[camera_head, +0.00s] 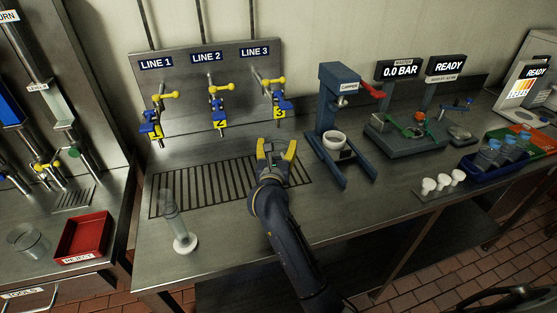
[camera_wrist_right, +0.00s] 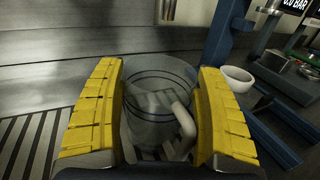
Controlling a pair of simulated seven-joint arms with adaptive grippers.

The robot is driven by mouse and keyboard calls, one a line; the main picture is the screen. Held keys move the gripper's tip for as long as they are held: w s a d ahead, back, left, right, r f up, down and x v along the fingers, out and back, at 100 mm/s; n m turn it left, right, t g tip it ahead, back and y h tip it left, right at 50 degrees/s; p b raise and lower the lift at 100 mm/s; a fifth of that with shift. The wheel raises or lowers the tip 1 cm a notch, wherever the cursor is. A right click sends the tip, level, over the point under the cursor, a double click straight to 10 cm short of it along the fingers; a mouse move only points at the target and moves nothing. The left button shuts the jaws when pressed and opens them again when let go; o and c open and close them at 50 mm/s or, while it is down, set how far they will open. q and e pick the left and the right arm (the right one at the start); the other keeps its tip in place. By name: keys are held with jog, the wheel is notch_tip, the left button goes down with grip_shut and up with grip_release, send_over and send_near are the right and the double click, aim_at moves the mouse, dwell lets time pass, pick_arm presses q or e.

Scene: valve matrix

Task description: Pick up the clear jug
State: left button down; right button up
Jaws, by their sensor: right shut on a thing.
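The clear jug (camera_wrist_right: 150,105) is a see-through round vessel with a pale handle (camera_wrist_right: 185,125) facing the wrist camera. In the right wrist view it sits between the yellow fingers of my right gripper (camera_wrist_right: 158,70), which is shut on it. In the head view my right gripper (camera_head: 276,148) is over the right part of the slotted drain grate (camera_head: 190,190), below LINE 3, and largely hides the jug. I cannot tell whether the jug rests on the grate or is just above it. My left gripper is not in view.
Three yellow-handled valves hang on the back panel (camera_head: 185,62). A blue capper (camera_head: 345,110) with a white cup (camera_head: 335,140) stands right of my gripper. A clear cylinder on a white base (camera_head: 184,243) stands front left. A red reject tray (camera_head: 83,237) lies farther left.

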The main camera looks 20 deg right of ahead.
jog(key=c, duration=0.6)
jog(key=shift+r, duration=0.1)
